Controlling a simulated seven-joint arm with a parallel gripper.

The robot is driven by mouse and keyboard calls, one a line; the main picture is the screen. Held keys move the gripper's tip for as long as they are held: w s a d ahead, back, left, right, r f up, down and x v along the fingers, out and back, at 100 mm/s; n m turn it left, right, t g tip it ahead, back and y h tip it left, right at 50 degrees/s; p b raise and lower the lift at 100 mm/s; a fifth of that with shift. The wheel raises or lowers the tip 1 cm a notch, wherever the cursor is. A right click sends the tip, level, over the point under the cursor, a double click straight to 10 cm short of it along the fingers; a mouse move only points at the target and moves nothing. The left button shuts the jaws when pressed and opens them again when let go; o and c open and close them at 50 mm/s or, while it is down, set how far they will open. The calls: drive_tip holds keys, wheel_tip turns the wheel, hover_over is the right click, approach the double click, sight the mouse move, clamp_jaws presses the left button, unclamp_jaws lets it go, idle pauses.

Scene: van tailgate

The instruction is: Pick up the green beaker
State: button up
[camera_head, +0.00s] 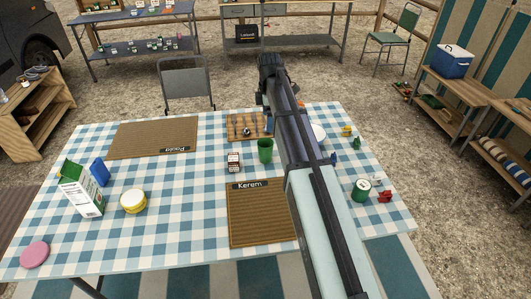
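The green beaker (265,151) stands upright on the blue and white checked tablecloth, near the middle of the table. It is just left of my arm and behind the mat labelled Kerem. My arm reaches away from the camera over the table, and its far end, with my gripper (268,62), is above and beyond the table's back edge, well past the beaker. The fingers are too small and too hidden by the arm to tell whether they are open or shut. Nothing is seen touching the beaker.
A green can (361,190) stands at right. The cloth left of the Kerem mat (262,213) has free room.

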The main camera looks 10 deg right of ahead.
drive_tip(key=m, duration=2)
approach(265, 143)
wheel_tip(265, 143, down, 3)
drive_tip(key=s, duration=0.3)
drive_tip(key=shift+w+a+f, duration=0.1)
drive_tip(key=shift+f, duration=1.1)
drive_tip(key=shift+w+f, duration=0.15)
drive_tip(key=shift+f, duration=1.1)
drive_tip(key=shift+c, duration=0.5)
drive_tip(key=c, duration=1)
drive_tip(key=shift+r, duration=0.15)
